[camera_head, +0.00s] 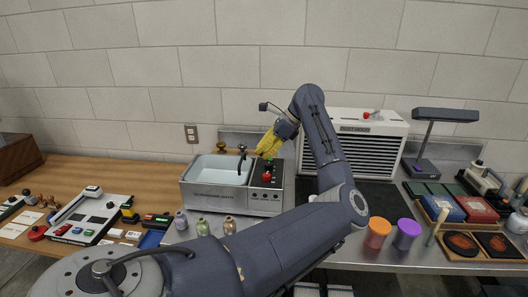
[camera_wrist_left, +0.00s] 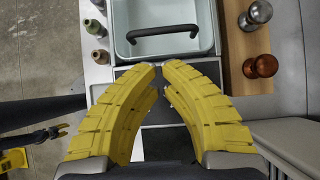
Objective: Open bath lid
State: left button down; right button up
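The bath (camera_head: 232,202) is a steel box on the bench, left of centre in the head view. Its pale blue-grey lid (camera_head: 210,170) appears to lie flat over the top, with a dark bar handle (camera_head: 241,158) at its right end. The handle also shows in the left wrist view (camera_wrist_left: 164,29), beyond the fingertips. My left gripper (camera_head: 268,146) has yellow fingers, above the bath's control panel (camera_head: 257,178) and right of the handle. In the left wrist view (camera_wrist_left: 160,66) its tips almost meet, apart from the handle and holding nothing visible. A yellow part at that view's lower left may be my right gripper (camera_wrist_left: 38,135).
Small bottles (camera_head: 202,227) stand in front of the bath, and brass knobs (camera_wrist_left: 262,65) behind it. A white louvred unit (camera_head: 372,128) stands right of it. Orange (camera_head: 378,232) and purple (camera_head: 407,234) cups stand at the front right. A scale-like device (camera_head: 88,218) sits at left.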

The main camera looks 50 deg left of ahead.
aim_at(246, 168)
pick_arm(q)
jog(key=x, duration=0.7)
jog(key=shift+s+a+f, duration=0.1)
jog(key=shift+a+f, duration=0.05)
dwell(0.3)
